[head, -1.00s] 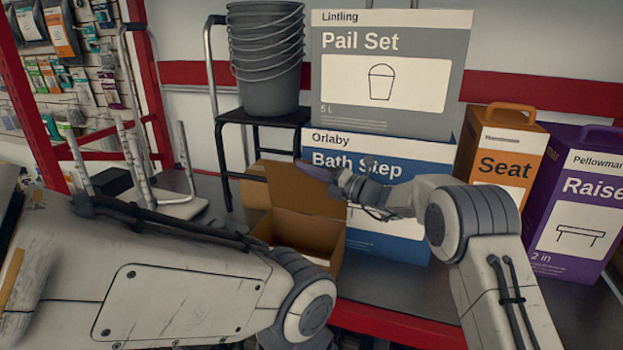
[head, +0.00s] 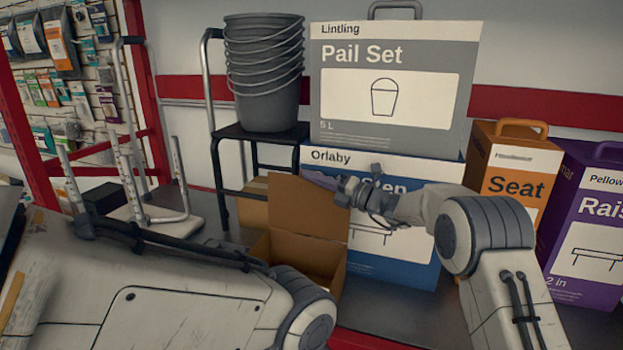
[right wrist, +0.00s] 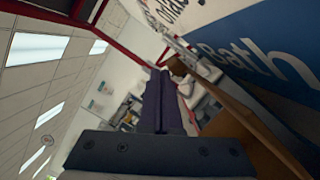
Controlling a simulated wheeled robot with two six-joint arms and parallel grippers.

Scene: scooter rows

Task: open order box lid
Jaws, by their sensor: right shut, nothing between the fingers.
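The order box (head: 290,262) is an open-topped brown cardboard box on the dark shelf, partly hidden by my left arm. A brown lid panel (head: 300,212) stands raised at its back edge, with another piece of cardboard (head: 254,205) behind it to the left. My right gripper (head: 318,179) is shut and empty, its purple fingers at the panel's top right edge; I cannot tell whether they touch it. In the right wrist view the shut fingers (right wrist: 158,100) are beside the brown cardboard (right wrist: 235,115). My left gripper is not in view.
A blue Bath Step box (head: 395,255) stands close behind my right gripper, with a grey Pail Set box (head: 390,120) on it. Orange Seat (head: 515,165) and purple Raiser (head: 585,220) boxes stand right. Stacked grey buckets (head: 264,80) rest on a black step stool (head: 260,135) behind.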

